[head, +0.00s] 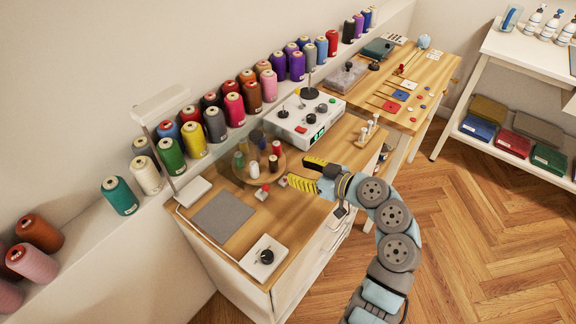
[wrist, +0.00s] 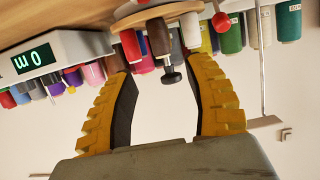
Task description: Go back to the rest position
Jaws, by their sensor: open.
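My gripper (head: 297,172) has yellow ribbed fingers and is in the middle of the head view, above the right part of the wooden cabinet top (head: 305,213). Its fingers are spread and hold nothing. In the wrist view the open fingers (wrist: 163,62) frame a dark knob-like piece (wrist: 171,76), which seems to be beyond them; the distance is hard to tell. The round wooden stand (head: 240,176) with several small spools is just left of my gripper. It also shows at the top of the wrist view (wrist: 155,15), where the picture is turned over.
A white device with a green display (head: 320,133) is behind my gripper. A grey mat (head: 222,216) and a white box with a black knob (head: 266,256) lie at the front left. Large thread cones line the wall ledge. The wooden floor (head: 470,240) at right is clear.

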